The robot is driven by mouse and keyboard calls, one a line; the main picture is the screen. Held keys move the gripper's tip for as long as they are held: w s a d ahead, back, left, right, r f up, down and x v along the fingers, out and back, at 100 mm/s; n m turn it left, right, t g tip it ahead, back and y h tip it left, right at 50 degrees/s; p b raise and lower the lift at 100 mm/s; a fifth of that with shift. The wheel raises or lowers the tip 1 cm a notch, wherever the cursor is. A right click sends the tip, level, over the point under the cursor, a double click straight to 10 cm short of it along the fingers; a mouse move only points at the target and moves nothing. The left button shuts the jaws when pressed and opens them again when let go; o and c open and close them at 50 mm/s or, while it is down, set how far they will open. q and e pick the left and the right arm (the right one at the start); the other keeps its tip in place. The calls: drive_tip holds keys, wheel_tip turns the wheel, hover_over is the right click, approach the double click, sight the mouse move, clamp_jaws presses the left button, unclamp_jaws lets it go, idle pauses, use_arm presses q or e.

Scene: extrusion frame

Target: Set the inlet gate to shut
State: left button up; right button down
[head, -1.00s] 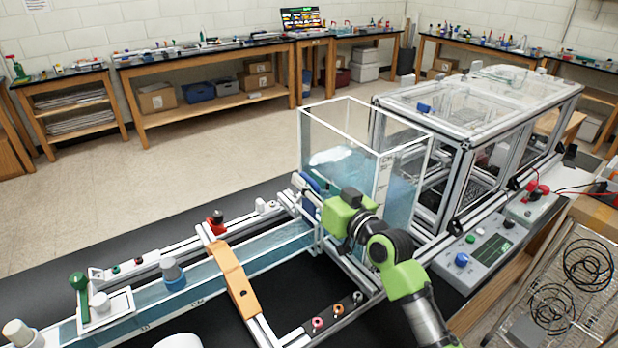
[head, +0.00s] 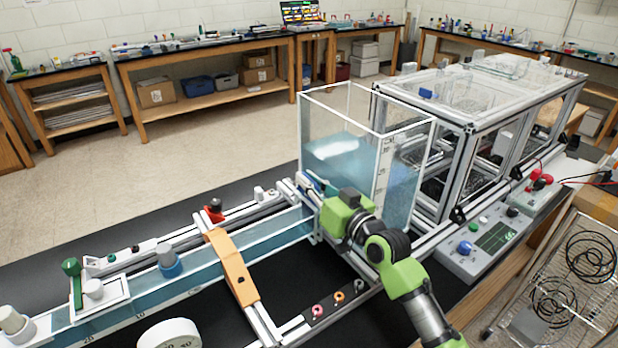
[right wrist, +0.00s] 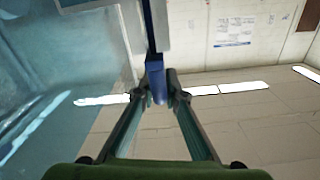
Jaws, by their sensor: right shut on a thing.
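The clear water tank (head: 338,160) stands at the head of the long water channel (head: 290,228). The inlet gate appears to be at the tank's lower left side, where little of it shows past my gripper in the head view. In the right wrist view, a blue upright handle (right wrist: 156,78) hangs beside the tank wall. My right gripper (right wrist: 158,92) is shut on this blue handle, with a fingertip on each side. In the head view the right gripper's green body (head: 348,214) hides the fingertips. My left gripper is not in view.
An orange bridge piece (head: 232,268) spans the channel. A white dial drum (head: 178,334) is at the front. A control box with a green screen (head: 495,237) stands to the right, beside a wire rack (head: 565,270). A framed clear enclosure (head: 470,110) is behind my right arm.

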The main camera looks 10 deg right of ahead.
drive_tip(key=shift+f, duration=0.65)
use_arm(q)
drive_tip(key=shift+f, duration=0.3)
use_arm(e)
drive_tip(key=c, duration=2.1)
unclamp_jaws()
drive_tip(key=shift+r, duration=0.1)
drive_tip(key=v, duration=1.2)
